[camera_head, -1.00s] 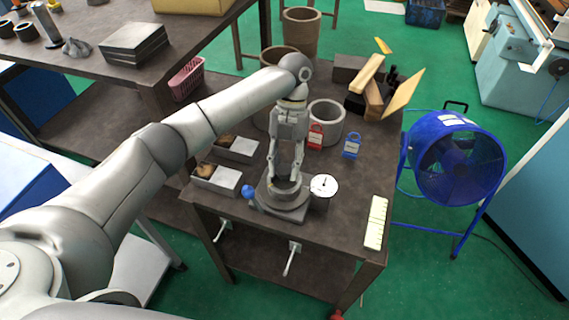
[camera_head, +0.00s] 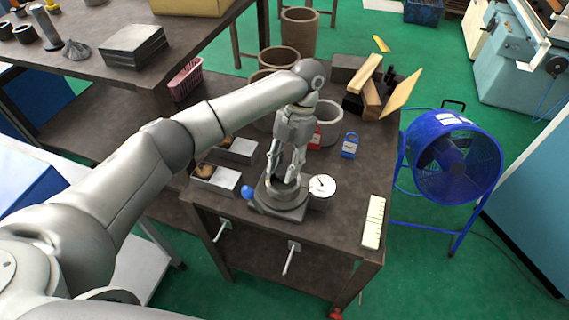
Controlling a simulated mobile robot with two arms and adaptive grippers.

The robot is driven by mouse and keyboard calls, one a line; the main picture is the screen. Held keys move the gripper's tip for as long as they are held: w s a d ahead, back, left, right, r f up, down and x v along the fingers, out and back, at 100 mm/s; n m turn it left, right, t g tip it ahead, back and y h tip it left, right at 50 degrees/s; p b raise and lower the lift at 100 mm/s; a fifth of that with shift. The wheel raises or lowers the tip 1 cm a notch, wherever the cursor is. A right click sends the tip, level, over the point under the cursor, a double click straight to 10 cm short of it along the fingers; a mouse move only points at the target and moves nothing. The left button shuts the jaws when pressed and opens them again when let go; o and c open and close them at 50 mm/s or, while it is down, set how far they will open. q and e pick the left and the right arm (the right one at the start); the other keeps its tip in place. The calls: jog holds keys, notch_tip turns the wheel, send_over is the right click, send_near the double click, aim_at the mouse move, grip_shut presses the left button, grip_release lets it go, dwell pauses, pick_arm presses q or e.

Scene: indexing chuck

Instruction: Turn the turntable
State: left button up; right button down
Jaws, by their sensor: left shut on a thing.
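The turntable (camera_head: 277,206) is a round grey indexing chuck on a base near the front edge of the workbench. A blue ball knob (camera_head: 247,192) shows at its left side and a white round dial (camera_head: 322,186) at its right. My left gripper (camera_head: 283,182) reaches down from above and is shut on the turntable's upper part. The fingers hide part of what they grip. My right gripper is not in view.
Two small metal boxes (camera_head: 217,180) stand left of the turntable. Red and blue padlocks (camera_head: 349,146), round pots and wooden blocks (camera_head: 372,98) stand behind it. A scale plate (camera_head: 373,221) lies at the right edge. A blue fan (camera_head: 455,158) stands on the floor to the right.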

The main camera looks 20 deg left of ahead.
pick_arm(q)
jog(key=o, duration=1)
jog(key=shift+r, duration=0.1)
jog(key=v, duration=1.2)
jog(key=shift+s, duration=0.1)
